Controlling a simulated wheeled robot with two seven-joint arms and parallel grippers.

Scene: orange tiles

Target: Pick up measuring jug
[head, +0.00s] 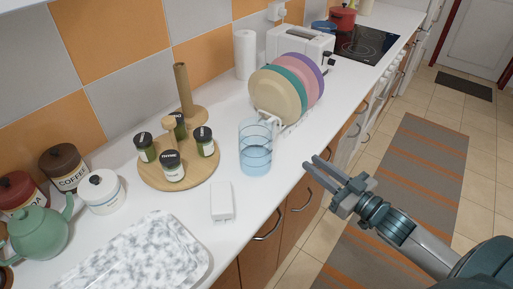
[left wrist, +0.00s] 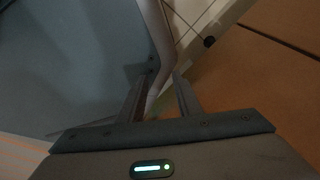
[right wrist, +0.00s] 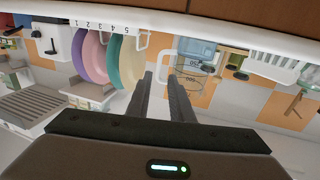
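The measuring jug (head: 255,150) is clear and bluish, with marked lines. It stands upright on the white counter near its front edge, between the round wooden spice board and the plate rack. It also shows upside down in the right wrist view (right wrist: 190,80), just beyond the fingertips. My right gripper (head: 316,165) is in front of the counter edge, right of the jug and apart from it. Its fingers (right wrist: 160,78) are a little apart with nothing between them. My left gripper (left wrist: 165,75) shows only in the left wrist view, fingers apart and empty.
Colored plates (head: 276,95) stand in a rack behind the jug. The spice board (head: 195,172) with several jars is to its left. A small white box (head: 222,202) lies nearer. A marbled tray (head: 140,255) is at the front left. Cabinet handles (head: 268,226) stick out below the edge.

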